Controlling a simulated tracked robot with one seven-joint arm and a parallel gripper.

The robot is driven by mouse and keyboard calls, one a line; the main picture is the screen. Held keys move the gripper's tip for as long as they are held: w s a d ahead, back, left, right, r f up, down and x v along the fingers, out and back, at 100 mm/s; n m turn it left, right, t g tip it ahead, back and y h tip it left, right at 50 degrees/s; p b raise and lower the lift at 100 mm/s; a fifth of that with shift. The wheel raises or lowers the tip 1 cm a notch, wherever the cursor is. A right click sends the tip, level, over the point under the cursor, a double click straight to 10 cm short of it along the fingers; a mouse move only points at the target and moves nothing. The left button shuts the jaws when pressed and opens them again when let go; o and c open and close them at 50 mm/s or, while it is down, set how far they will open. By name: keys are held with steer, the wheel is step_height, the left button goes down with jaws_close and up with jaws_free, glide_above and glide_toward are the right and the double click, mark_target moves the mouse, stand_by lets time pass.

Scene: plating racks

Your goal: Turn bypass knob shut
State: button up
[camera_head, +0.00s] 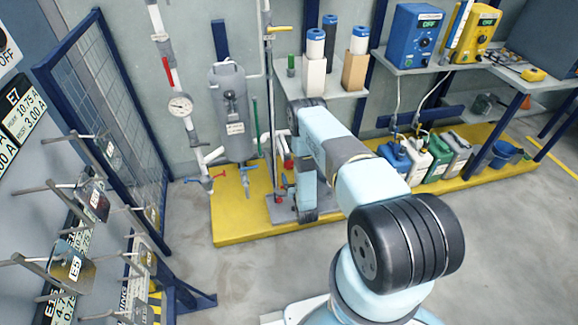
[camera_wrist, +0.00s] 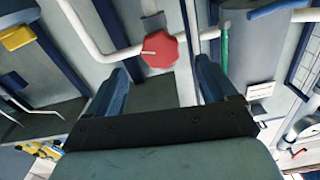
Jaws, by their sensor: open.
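A red, many-sided knob (camera_wrist: 160,50) with a white pointer line sits on a white pipe in the wrist view. The line lies nearly level in that picture, pointing left. My gripper (camera_wrist: 162,76) is open, one dark blue finger on each side of the knob's lower part in the picture. No contact with the knob shows, and I cannot tell how deep the fingers reach. In the head view a bit of red (camera_head: 287,161) shows beside my arm near the pipes, probably this knob. My fingers are hidden there.
A grey tank (camera_head: 228,110) and a pipe with a pressure gauge (camera_head: 180,106) stand left of my arm. A green tube (camera_wrist: 223,45) runs close to one finger. Several jugs (camera_head: 414,160) stand on the yellow platform (camera_head: 232,224). Wall racks are at left; floor at right is clear.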

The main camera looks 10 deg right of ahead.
mark_target(290, 166)
steer(key=w, duration=0.8)
steer(key=c, duration=1)
steer(key=n, duration=0.4)
steer(key=shift+n, duration=0.4)
steer(key=o, duration=1)
steer(key=shift+s, duration=0.1)
steer(key=s, duration=1.3)
steer(key=shift+s, duration=0.35)
